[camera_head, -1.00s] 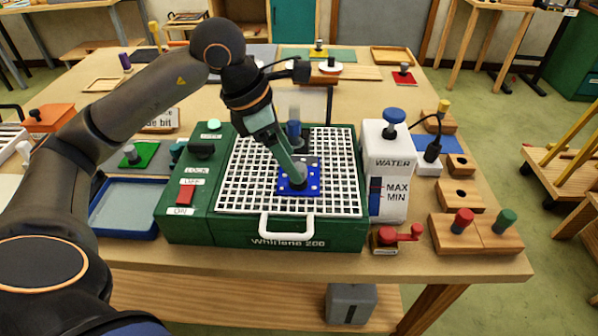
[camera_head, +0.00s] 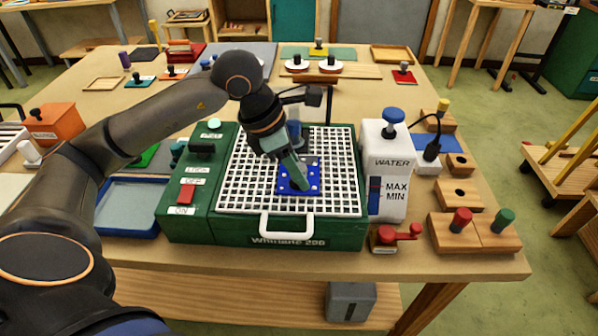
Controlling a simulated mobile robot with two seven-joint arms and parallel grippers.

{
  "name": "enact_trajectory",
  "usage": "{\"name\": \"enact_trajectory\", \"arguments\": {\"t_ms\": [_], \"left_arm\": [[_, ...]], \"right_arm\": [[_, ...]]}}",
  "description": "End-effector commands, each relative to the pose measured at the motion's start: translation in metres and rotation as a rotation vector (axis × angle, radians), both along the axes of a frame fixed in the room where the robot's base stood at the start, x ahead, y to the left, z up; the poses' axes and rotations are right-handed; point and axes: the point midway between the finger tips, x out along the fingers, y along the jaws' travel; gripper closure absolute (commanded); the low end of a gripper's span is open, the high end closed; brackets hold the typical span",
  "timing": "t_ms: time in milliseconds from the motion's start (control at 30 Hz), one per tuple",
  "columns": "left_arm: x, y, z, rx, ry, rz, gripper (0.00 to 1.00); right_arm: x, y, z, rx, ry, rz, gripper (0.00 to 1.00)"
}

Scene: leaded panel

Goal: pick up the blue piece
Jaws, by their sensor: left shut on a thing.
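The blue piece (camera_head: 286,188), a flat square with pale dots near its corners, is on the white grid (camera_head: 240,190) of the green grinder. My left gripper (camera_head: 301,178) reaches down from the upper left, tilted, and is shut on the blue piece from above. The fingers hide the middle of the piece and any handle there. I cannot tell a gap between the piece and the grid. My right gripper is not in view.
A white water tank (camera_head: 388,155) stands right of the grid. A white handle (camera_head: 286,228) is at the grinder's front, and switches line its left side. A blue tray (camera_head: 128,207) is at left. Wooden blocks (camera_head: 475,233) with coloured knobs are at right.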

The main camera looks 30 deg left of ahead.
Motion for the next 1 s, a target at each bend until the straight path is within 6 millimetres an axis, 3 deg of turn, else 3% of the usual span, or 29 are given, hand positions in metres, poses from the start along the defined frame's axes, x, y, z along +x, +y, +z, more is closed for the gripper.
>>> {"name": "enact_trajectory", "arguments": {"t_ms": [33, 200, 667, 867, 1000], "left_arm": [[0.000, 0.000, 0.000, 0.001, -0.001, 0.000, 0.80], [0.000, 0.000, 0.000, 0.001, -0.001, 0.000, 0.99], [0.001, 0.000, 0.007, -0.001, -0.003, 0.001, 1.00], [0.001, 0.000, 0.033, -0.002, -0.008, 0.000, 1.00], [-0.021, -0.012, 0.063, 0.000, -0.012, -0.004, 1.00]], "right_arm": [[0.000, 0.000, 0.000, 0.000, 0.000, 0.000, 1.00], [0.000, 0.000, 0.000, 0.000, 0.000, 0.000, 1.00], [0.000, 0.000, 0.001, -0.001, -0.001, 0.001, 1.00], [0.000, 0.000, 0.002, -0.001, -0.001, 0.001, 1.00], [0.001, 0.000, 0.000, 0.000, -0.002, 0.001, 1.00]]}}
